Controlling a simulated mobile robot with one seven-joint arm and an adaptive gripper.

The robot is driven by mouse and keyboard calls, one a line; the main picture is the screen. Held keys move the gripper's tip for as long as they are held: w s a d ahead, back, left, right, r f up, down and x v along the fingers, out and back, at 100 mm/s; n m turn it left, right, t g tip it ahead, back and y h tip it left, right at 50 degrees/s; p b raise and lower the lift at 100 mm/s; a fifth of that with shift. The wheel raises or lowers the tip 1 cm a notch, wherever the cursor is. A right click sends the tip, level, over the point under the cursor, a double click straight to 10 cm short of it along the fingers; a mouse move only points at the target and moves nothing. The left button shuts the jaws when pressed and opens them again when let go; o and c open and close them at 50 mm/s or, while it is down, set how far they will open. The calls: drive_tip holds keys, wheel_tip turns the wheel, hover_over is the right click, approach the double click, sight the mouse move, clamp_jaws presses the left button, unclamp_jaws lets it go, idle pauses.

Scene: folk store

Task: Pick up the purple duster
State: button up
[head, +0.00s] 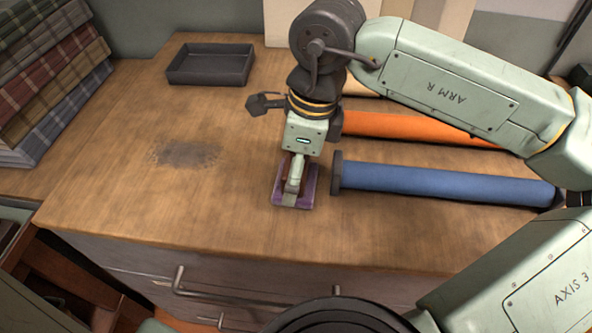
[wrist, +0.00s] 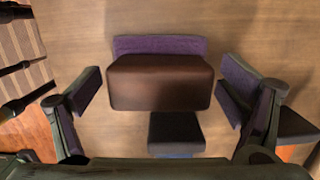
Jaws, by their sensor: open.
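The purple duster (head: 309,192) lies on the wooden counter below my gripper (head: 294,186), which hides most of it in the head view. In the wrist view the duster shows a dark brown block (wrist: 160,82) with a purple strip (wrist: 160,45) along its far edge. My gripper is open, with one finger (wrist: 80,92) left of the duster and one (wrist: 240,88) right of it. Gaps show between both fingers and the brown block. I cannot tell whether the fingertips are level with the duster.
A blue roll (head: 445,185) with a dark end cap lies just right of my gripper, and an orange roll (head: 410,128) lies behind it. An empty dark tray (head: 210,64) sits at the back left. Folded plaid cloths (head: 50,75) are stacked far left.

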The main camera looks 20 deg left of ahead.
drive_tip(key=shift+c, duration=0.5)
drive_tip(key=c, duration=1.2)
